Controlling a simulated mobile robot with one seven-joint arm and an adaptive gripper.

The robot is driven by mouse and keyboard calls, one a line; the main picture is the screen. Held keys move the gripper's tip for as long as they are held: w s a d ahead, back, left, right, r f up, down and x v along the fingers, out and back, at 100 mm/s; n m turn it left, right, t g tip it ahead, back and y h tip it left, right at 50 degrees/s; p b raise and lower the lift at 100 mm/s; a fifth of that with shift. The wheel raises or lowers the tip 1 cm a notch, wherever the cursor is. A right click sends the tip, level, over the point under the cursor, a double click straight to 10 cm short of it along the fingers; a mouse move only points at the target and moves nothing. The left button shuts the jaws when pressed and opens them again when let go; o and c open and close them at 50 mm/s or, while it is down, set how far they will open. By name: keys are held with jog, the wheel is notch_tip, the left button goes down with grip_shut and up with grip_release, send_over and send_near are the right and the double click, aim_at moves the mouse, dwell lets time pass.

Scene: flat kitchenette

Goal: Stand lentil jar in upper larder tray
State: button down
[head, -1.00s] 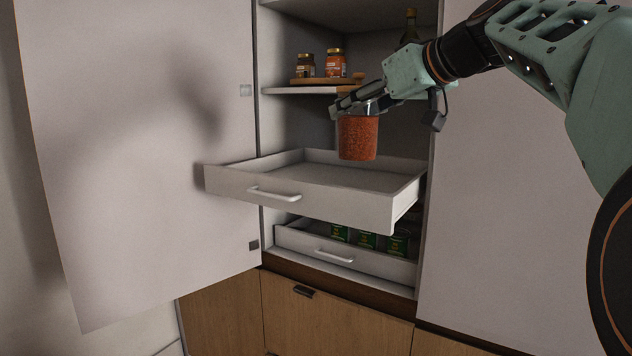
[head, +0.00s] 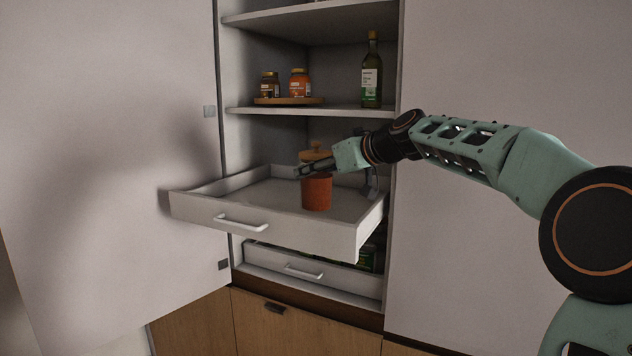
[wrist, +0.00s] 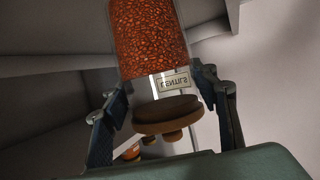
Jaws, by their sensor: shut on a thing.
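The lentil jar (head: 316,192) is a clear jar filled with orange-red lentils, with a wooden knobbed lid. My gripper (head: 304,171) is shut on it just below the lid. The jar is upright inside the pulled-out upper larder tray (head: 255,215), near its middle. I cannot tell whether its base touches the tray floor. In the wrist view the jar (wrist: 152,40) shows its "LENTILS" label and lid between my two fingers (wrist: 165,112). The rest of the upper tray is empty.
On the shelf above are two small jars on a round wooden board (head: 288,101) and a green bottle (head: 371,75). An open cabinet door (head: 100,130) stands at left.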

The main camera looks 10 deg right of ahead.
aim_at(320, 188)
jog(key=shift+w+f, duration=0.7)
jog(key=f, duration=0.2)
jog(key=shift+w+d+f, duration=0.1)
jog(key=shift+w+f, duration=0.1)
jog(key=shift+f, duration=0.5)
jog(key=shift+f, duration=0.1)
jog(key=c, duration=0.8)
grip_release()
jog(key=shift+s+f, duration=0.1)
jog(key=shift+s+d+r, duration=0.2)
jog(key=shift+s+d, duration=0.15)
jog(key=shift+s, duration=0.05)
jog(key=b+v, duration=0.3)
jog(key=v, duration=0.8)
jog(key=shift+a+b, duration=0.2)
jog(key=shift+b, duration=0.1)
jog(key=shift+r, duration=0.15)
